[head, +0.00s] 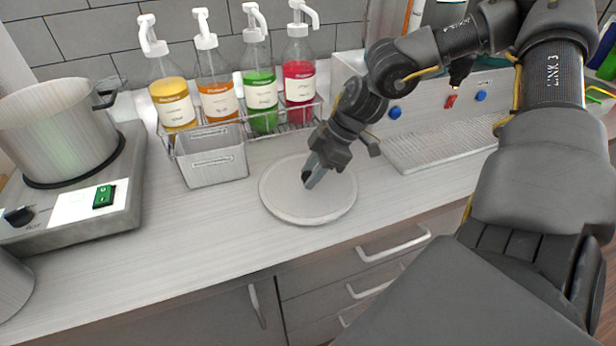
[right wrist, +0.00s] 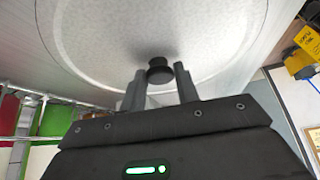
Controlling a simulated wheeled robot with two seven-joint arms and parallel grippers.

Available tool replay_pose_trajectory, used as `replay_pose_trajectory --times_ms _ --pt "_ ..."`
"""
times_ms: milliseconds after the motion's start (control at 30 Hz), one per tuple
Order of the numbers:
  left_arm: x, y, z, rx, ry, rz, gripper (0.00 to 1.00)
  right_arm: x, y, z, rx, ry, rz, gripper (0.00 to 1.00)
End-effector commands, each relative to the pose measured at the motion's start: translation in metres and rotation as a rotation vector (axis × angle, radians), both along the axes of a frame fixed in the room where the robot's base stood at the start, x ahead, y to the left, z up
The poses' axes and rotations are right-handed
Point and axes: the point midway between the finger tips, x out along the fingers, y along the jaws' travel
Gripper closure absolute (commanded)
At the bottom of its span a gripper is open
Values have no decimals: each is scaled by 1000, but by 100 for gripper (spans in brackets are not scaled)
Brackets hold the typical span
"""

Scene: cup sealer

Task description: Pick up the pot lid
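The pot lid (head: 290,207) is a flat, light grey disc lying on the counter in the head view. Its small black knob (right wrist: 160,70) shows in the right wrist view, near the middle of the lid (right wrist: 110,50). My right gripper (head: 311,177) is over the lid's centre in the head view. In the right wrist view its two fingers (right wrist: 161,82) are apart, with the knob at their tips, between them. A gap shows beside the knob, so the gripper looks open. The fingers partly hide the knob in the head view. My left gripper is not in view.
A metal pot (head: 58,130) stands on a burner (head: 125,185) at the left. Pump bottles stand in a wire rack (head: 316,112) behind a grey bin (head: 212,160). A machine with a drip tray (head: 440,145) is right of the lid. The counter in front is clear.

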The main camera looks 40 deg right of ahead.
Motion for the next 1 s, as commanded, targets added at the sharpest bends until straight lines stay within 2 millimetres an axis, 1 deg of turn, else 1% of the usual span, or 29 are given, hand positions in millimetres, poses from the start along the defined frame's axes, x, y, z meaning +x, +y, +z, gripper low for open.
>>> replay_pose_trajectory --times_ms 33,200,233,267,467,567,667,767,867,1000 --pt "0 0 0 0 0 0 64 0 0 0 0 0 0 76" --pt "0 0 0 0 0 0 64 0 0 0 0 0 0 98" --pt "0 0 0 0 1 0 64 0 0 0 0 -1 0 98" --pt "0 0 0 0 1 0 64 0 0 0 0 -1 0 100" --pt "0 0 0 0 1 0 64 0 0 1 0 -2 0 100" --pt "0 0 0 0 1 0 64 1 0 6 0 -3 1 100" --pt "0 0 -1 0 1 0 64 1 0 16 1 -6 2 100" --pt "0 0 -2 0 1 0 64 1 0 34 0 -9 1 100" --pt "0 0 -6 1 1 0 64 -14 11 53 1 -9 5 100" --pt "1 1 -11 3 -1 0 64 -38 28 88 -2 -12 6 100"
